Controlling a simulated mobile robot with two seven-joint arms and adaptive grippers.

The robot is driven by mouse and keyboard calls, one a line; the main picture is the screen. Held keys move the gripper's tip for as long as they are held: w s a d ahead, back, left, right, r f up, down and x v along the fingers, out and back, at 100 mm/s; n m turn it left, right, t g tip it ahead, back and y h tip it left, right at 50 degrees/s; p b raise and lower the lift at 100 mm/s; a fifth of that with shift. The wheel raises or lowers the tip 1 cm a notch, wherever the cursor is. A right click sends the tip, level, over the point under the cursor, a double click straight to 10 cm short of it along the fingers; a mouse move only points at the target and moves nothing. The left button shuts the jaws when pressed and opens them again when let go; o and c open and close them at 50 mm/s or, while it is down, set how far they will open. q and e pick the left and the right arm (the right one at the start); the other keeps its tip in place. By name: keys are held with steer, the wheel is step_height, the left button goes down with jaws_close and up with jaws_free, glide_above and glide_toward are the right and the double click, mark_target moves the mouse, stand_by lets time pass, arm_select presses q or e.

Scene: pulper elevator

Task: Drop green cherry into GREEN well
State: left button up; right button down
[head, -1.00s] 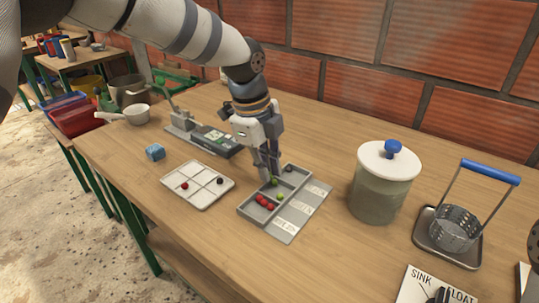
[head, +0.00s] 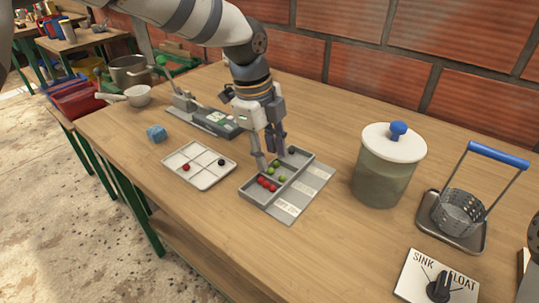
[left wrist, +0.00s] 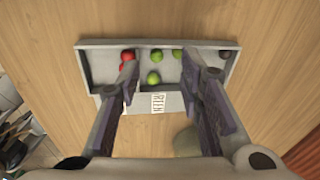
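My left gripper (head: 269,165) is open over the grey sorting tray (head: 247,195), its fingers spread and low at the wells. Three green cherries (head: 281,178) lie in the middle GREEN well; in the left wrist view green cherries (left wrist: 153,78) lie between my open fingers (left wrist: 160,70), above the GREEN label (left wrist: 158,103). Red cherries (head: 267,184) lie in the near well, and show partly behind a finger in the left wrist view (left wrist: 126,57). A dark cherry (head: 292,150) is in the far well. My right gripper is not in view.
A white divided tray (head: 205,181) at left holds a red and a dark cherry. A lidded jar (head: 384,175), wire basket (head: 460,217) and SINK/FLOAT dial (head: 438,280) stand right. The table front is clear.

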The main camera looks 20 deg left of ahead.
mark_target(260, 172)
arm_select(q)
step_height(260, 172, up, 10)
steer(key=s+a, duration=0.1)
steer(key=shift+a+r, duration=0.2)
steer(key=shift+r, duration=0.05)
